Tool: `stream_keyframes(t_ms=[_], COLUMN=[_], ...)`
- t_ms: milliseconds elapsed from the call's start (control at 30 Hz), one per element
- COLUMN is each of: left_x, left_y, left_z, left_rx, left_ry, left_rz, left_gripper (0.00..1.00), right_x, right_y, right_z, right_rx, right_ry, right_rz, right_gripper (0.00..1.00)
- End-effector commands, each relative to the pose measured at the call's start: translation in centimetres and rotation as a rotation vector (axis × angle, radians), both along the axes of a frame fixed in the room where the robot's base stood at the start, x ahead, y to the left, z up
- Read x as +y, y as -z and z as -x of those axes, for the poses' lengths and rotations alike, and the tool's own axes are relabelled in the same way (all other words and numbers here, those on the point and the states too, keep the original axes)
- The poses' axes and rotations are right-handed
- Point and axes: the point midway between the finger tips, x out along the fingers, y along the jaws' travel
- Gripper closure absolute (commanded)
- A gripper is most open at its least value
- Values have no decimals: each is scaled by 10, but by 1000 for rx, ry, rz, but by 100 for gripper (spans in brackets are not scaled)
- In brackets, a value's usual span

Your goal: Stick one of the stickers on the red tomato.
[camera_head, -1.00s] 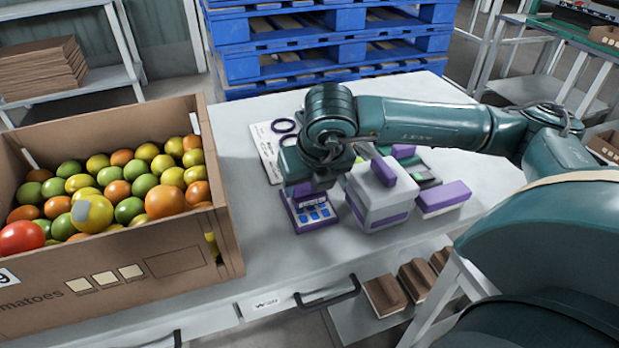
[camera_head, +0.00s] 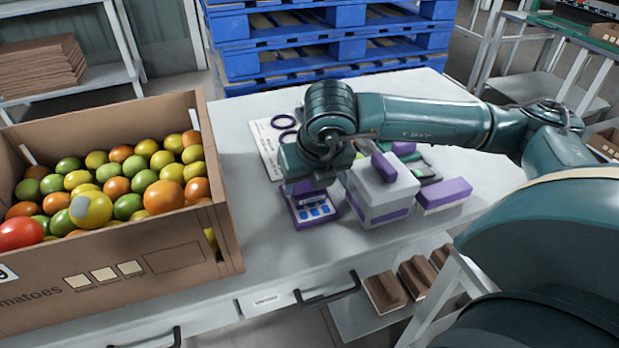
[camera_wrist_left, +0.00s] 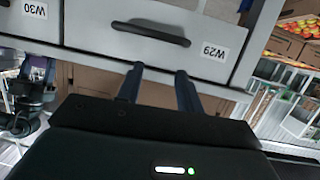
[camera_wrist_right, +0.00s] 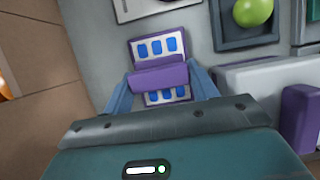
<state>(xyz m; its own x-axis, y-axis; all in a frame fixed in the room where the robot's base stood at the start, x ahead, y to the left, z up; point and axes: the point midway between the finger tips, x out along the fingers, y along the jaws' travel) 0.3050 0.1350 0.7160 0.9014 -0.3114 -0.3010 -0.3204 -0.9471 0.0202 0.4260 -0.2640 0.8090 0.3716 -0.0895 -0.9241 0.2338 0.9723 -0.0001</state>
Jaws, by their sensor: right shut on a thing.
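The red tomato (camera_head: 20,234) lies at the near left of the cardboard box, partly cut off by the picture edge. Blue stickers (camera_head: 314,211) sit in rows on a small purple-edged tray (camera_head: 300,224) on the table; they also show in the right wrist view (camera_wrist_right: 157,47). My right gripper (camera_wrist_right: 160,80) is shut on a purple block (camera_wrist_right: 158,78) directly over the tray. The block hides the middle of the tray, and I cannot tell whether it touches a sticker. My left gripper (camera_wrist_left: 160,70) is open and empty in front of a drawer, outside the head view.
The tall-sided cardboard box (camera_head: 110,285) holds many tomatoes. A yellow one (camera_head: 92,212) has a grey patch. A white-and-purple box (camera_head: 383,195) stands close right of the tray, with a purple-topped block (camera_head: 444,194) beyond. Clear table lies between cardboard box and tray.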

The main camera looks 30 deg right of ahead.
Motion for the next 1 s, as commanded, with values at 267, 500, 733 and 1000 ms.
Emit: stream_keyframes(t_ms=[267,500,733,1000], left_x=[0,0,0,0], left_y=[4,7,8,8], left_z=[0,0,0,0], left_rx=[0,0,0,1], left_ry=[0,0,0,1], left_rz=[0,0,0,0], left_gripper=[64,64,64,64], right_x=[0,0,0,0], right_y=[3,6,6,7], right_z=[0,0,0,0], right_rx=[0,0,0,0], right_ry=[0,0,0,0], right_rz=[-1,-1,-1,0], right_gripper=[58,58,58,58])
